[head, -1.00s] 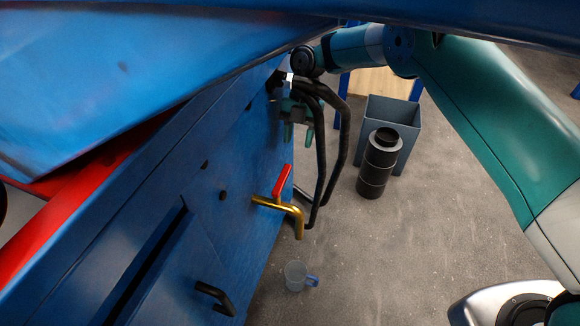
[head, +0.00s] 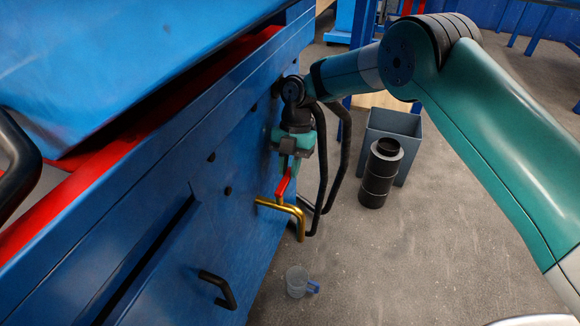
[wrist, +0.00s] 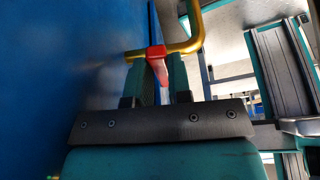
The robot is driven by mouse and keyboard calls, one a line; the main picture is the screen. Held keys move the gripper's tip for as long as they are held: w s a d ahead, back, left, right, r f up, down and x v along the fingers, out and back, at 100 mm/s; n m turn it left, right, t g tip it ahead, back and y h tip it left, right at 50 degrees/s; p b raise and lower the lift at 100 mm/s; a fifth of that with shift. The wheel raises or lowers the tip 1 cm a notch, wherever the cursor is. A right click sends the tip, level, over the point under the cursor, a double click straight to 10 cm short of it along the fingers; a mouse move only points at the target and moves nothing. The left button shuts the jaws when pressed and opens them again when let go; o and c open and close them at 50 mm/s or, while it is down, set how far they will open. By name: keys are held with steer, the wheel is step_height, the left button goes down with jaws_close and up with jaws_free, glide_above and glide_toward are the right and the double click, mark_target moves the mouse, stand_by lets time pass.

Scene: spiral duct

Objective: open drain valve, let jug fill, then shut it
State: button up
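The gold drain valve (head: 282,205) sticks out from the blue machine side and its spout bends down. Its red lever (head: 283,184) slants up from the valve body. My gripper (head: 290,172) points down at the lever's upper end. In the wrist view the red lever (wrist: 156,56) reaches in between my gripper's two fingers (wrist: 163,80), with a narrow gap showing below it. I cannot tell whether the fingers press on it. The clear jug (head: 297,281) with a blue handle stands on the floor, roughly below the spout. I see no stream; its fill level is unclear.
Black hoses (head: 325,165) hang just right of my gripper. A black ribbed cylinder (head: 381,172) and a grey bin (head: 395,135) stand on the floor further right. A black handle (head: 217,288) juts from the blue panel at lower left. The floor right of the jug is clear.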

steer(key=shift+d, duration=0.1)
jaws_close()
